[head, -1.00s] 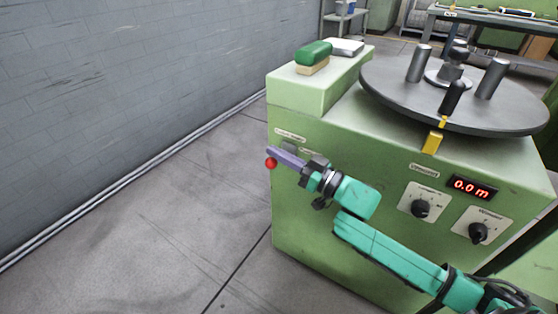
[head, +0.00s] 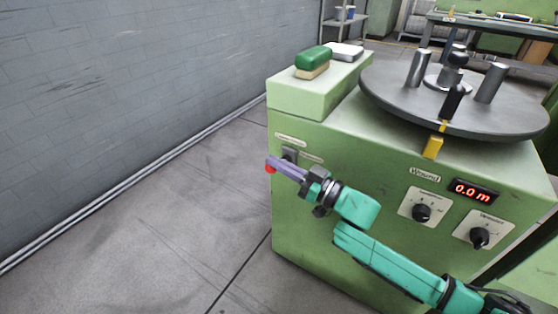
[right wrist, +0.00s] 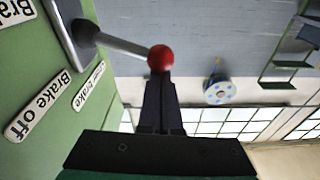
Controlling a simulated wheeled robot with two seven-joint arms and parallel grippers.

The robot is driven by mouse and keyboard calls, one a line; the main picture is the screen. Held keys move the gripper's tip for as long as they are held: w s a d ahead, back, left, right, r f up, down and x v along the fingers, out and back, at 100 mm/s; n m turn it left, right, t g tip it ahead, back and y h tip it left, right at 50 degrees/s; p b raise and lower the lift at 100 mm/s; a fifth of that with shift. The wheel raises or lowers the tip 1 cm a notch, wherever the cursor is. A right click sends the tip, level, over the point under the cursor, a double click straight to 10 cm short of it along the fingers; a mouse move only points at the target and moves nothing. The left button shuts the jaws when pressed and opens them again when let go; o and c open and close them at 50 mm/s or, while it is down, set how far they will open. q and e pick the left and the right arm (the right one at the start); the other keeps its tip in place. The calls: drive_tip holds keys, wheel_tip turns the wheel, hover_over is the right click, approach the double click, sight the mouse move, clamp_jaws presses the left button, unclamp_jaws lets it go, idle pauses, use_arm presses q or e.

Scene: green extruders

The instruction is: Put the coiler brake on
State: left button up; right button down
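The coiler brake is a lever with a red ball knob on the left of the green machine's front. The red knob (head: 270,169) shows at my right fingertips in the head view, partly covered by them. In the right wrist view, the grey lever rod (right wrist: 122,44) runs from its plate to the red knob (right wrist: 160,58). My right gripper (head: 272,164) has its fingers close together, with the knob just at their tips. The knob is not seen between them, and contact cannot be told. My left gripper is out of view.
The green machine (head: 320,225) carries a round grey turntable (head: 400,98), two knobs and a "0.0 m" display. A green-topped brush (head: 313,60) lies on its ledge. Floor at left is clear.

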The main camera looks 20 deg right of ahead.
drive_tip(key=shift+f, duration=0.2)
drive_tip(key=shift+s+a+f+n, duration=0.15)
drive_tip(key=shift+f+n, duration=0.15)
drive_tip(key=shift+n, duration=0.25)
drive_tip(key=shift+s+a+f+n, duration=0.1)
drive_tip(key=shift+f+n, duration=0.2)
drive_tip(key=shift+n, duration=0.25)
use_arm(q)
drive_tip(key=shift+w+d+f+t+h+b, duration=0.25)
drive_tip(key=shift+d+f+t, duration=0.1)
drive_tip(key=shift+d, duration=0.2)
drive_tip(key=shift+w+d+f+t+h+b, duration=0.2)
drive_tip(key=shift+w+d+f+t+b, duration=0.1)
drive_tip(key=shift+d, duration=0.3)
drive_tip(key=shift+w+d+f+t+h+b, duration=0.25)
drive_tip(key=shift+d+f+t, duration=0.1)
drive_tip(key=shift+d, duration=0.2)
use_arm(e)
drive_tip(key=shift+s+a+f+n+g+y, duration=0.1)
drive_tip(key=shift+f+n+g+y, duration=0.15)
drive_tip(key=shift+f+n, duration=0.8)
drive_tip(key=shift+s+a+f+n+g+y, duration=0.15)
drive_tip(key=shift+f+n, duration=0.5)
drive_tip(key=shift+n, duration=0.7)
drive_tip(key=shift+w+a+f+n+g+y, duration=0.1)
drive_tip(key=shift+f+n+g+y, duration=0.2)
drive_tip(key=shift+f+n, duration=0.75)
drive_tip(key=shift+r+n, duration=0.15)
drive_tip(key=shift+n, duration=0.1)
